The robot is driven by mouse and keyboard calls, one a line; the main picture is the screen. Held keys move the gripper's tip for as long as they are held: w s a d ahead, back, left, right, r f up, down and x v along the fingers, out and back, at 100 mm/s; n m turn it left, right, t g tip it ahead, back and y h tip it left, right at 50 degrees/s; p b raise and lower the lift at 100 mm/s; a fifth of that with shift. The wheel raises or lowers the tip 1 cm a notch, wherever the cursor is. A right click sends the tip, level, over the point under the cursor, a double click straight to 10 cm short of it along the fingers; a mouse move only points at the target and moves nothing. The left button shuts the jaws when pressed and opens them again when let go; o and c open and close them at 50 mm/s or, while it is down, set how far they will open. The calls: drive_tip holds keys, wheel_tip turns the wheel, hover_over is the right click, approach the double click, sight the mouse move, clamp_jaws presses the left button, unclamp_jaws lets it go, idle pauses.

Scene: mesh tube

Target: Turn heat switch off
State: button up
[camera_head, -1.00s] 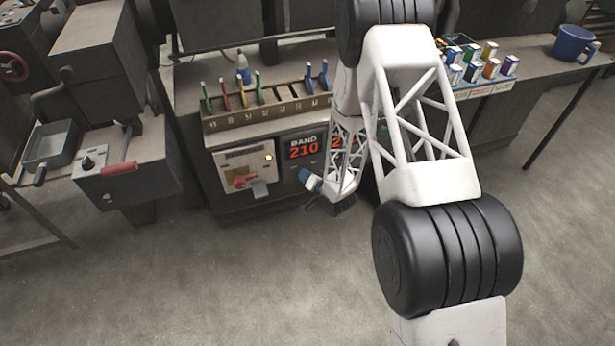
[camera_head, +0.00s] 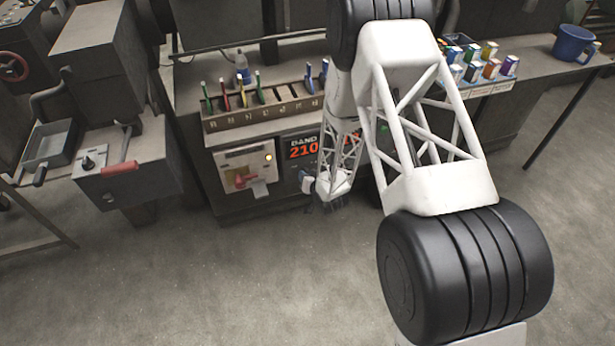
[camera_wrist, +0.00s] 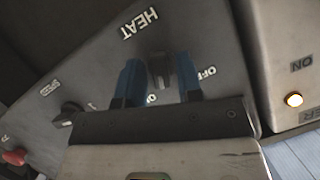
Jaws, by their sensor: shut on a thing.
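The dark heat switch (camera_wrist: 161,68) stands below the printed HEAT label (camera_wrist: 139,24) on the grey panel in the wrist view. An OFF label (camera_wrist: 206,72) is to its right; another mark below the switch is partly hidden. My gripper (camera_wrist: 159,82) has its two blue fingers on either side of the switch and is shut on it. The switch's exact setting is hard to read. In the head view my gripper (camera_head: 312,184) is at the front of the machine, right of the white panel, and my arm hides the switch.
In the head view, the BAND display (camera_head: 303,147) reads 210. A rack (camera_head: 262,111) of coloured tools sits above. Open floor lies in front.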

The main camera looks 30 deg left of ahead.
drive_tip(key=n+t+h, duration=0.1)
drive_tip(key=n, duration=0.2)
drive_tip(key=n+t+h, duration=0.1)
drive_tip(key=n+t, duration=0.1)
drive_tip(key=n, duration=0.1)
drive_tip(key=n+t+h, duration=0.1)
drive_tip(key=n, duration=0.1)
drive_tip(key=shift+a+n+t+h, duration=0.2)
drive_tip(key=shift+n+t+h, duration=0.1)
drive_tip(key=shift+n+h, duration=0.1)
idle(0.5)
drive_tip(key=o, duration=0.6)
drive_tip(key=shift+o, duration=0.2)
drive_tip(key=shift+s, duration=0.1)
drive_tip(key=shift+s+d, duration=0.1)
drive_tip(key=shift+s, duration=0.05)
